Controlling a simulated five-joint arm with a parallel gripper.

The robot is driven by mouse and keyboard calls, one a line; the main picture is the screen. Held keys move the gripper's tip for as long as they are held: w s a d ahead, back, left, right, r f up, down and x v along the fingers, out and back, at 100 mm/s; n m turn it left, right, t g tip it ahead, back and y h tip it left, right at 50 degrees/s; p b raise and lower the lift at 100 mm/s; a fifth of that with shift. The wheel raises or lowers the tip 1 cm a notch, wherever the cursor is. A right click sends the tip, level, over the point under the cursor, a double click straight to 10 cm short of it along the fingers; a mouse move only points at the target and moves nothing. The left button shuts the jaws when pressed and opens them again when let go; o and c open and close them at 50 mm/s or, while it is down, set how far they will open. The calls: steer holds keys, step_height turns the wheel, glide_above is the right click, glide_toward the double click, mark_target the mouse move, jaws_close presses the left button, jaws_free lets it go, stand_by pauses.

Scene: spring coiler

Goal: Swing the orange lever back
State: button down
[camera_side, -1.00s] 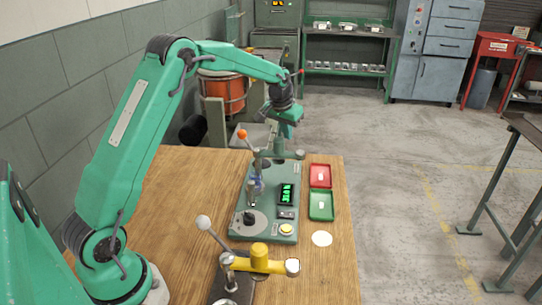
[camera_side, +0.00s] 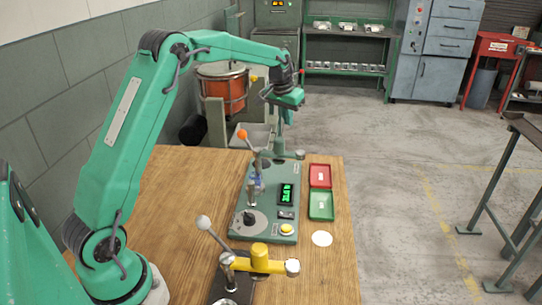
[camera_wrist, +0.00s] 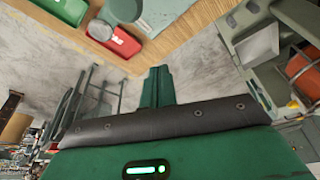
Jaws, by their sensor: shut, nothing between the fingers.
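The orange lever (camera_side: 243,134) has an orange ball knob on a thin rod that leans up and left. It stands at the far left part of the green-grey coiler machine (camera_side: 241,222), which sits on the wooden table. My gripper (camera_side: 289,117) is above and beyond the machine's far end, up and to the right of the lever, clear of it. In the wrist view its green fingers (camera_wrist: 157,72) are together with nothing between them. I cannot make out the orange lever in the wrist view.
A red tray (camera_side: 320,185) and a green tray (camera_side: 321,216) lie right of the machine; the red tray (camera_wrist: 126,46) also shows in the wrist view. A yellow-armed fixture (camera_side: 270,266) stands in front. A grey post with a crossbar rises at the machine's far end, near my gripper.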

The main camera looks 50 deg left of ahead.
steer(key=shift+r, duration=1.35)
